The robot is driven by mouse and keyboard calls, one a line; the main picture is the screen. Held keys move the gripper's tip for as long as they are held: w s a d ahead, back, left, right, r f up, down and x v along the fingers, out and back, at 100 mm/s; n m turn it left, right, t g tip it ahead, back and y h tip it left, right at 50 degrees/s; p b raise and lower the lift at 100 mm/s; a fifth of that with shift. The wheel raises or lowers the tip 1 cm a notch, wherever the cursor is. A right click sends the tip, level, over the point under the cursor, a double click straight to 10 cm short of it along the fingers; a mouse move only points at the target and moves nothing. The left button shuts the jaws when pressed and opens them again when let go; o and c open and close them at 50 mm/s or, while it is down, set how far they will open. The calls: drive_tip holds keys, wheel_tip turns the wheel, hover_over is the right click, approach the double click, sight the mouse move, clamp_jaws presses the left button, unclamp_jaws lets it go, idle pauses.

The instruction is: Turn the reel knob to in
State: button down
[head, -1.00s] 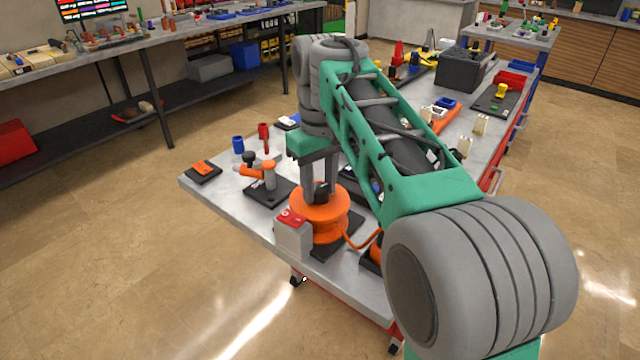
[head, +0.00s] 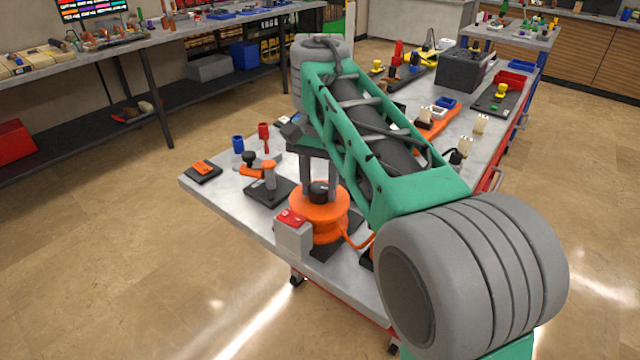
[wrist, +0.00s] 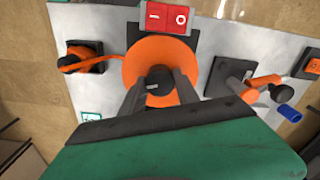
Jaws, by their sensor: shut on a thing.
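The orange reel (head: 319,217) stands on a black base near the front left corner of the grey table. Its dark round knob (head: 319,189) sits on top at the centre. In the wrist view the reel (wrist: 138,68) lies below my gripper, and the knob (wrist: 158,80) shows between the fingertips. My gripper (head: 320,186) points down with its two grey fingers on either side of the knob, shut on it. The knob's markings are too small to read.
A grey box with a red top (head: 292,231) stands right in front of the reel. An orange-handled valve (head: 268,178) on a black plate is to the left. Blue (head: 238,144) and red (head: 264,135) parts stand behind. An orange hose runs from the reel to the right.

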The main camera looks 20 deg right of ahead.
drive_tip(key=m, duration=0.5)
drive_tip(key=shift+m, duration=0.3)
drive_tip(key=m, duration=1)
drive_tip(key=shift+m+p, duration=0.35)
drive_tip(key=shift+m, duration=0.05)
drive_tip(key=m, duration=0.5)
drive_tip(key=shift+m, duration=0.3)
drive_tip(key=c, duration=0.9)
unclamp_jaws()
